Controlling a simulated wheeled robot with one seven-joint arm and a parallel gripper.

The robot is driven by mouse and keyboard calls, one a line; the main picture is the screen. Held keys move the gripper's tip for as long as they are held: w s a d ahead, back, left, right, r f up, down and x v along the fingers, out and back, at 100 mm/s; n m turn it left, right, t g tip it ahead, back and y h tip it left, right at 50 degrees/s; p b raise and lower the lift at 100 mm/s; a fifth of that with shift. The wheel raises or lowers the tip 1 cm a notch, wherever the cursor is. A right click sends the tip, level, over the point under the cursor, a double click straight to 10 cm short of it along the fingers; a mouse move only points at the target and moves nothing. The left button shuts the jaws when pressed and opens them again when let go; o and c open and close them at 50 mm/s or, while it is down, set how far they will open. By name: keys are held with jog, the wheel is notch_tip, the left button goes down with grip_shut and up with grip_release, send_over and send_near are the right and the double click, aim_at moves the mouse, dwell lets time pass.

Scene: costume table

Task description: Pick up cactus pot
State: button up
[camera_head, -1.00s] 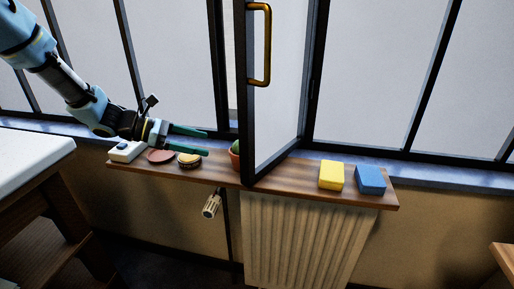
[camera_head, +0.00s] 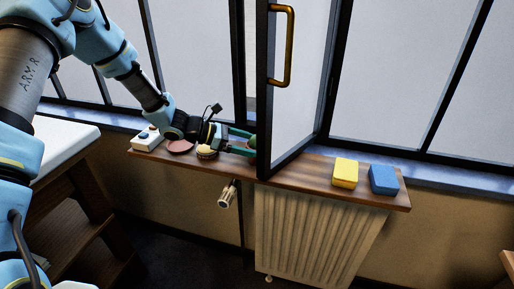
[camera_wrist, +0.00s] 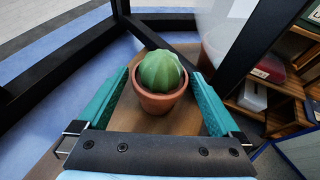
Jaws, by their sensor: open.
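The cactus pot (camera_wrist: 160,82) is a round green cactus in a terracotta pot, upright on the wooden sill. In the wrist view it stands between the two teal fingers of my gripper (camera_wrist: 158,95), with a gap on each side. The fingers are open and hold nothing. In the head view my gripper (camera_head: 243,142) reaches rightward along the sill to the open window pane. There the cactus pot is mostly hidden behind the fingers and the window frame; only a bit of green shows.
The open window pane (camera_head: 300,80) with a brass handle (camera_head: 284,45) stands right beside my gripper. A yellow block (camera_head: 345,173) and blue block (camera_head: 383,179) lie right of it. A pink disc (camera_head: 181,146), a brush-like round item (camera_head: 207,152) and a white box (camera_head: 147,138) lie left.

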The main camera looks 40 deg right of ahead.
jog(key=c, duration=1.3)
jog(key=shift+w+r, duration=0.1)
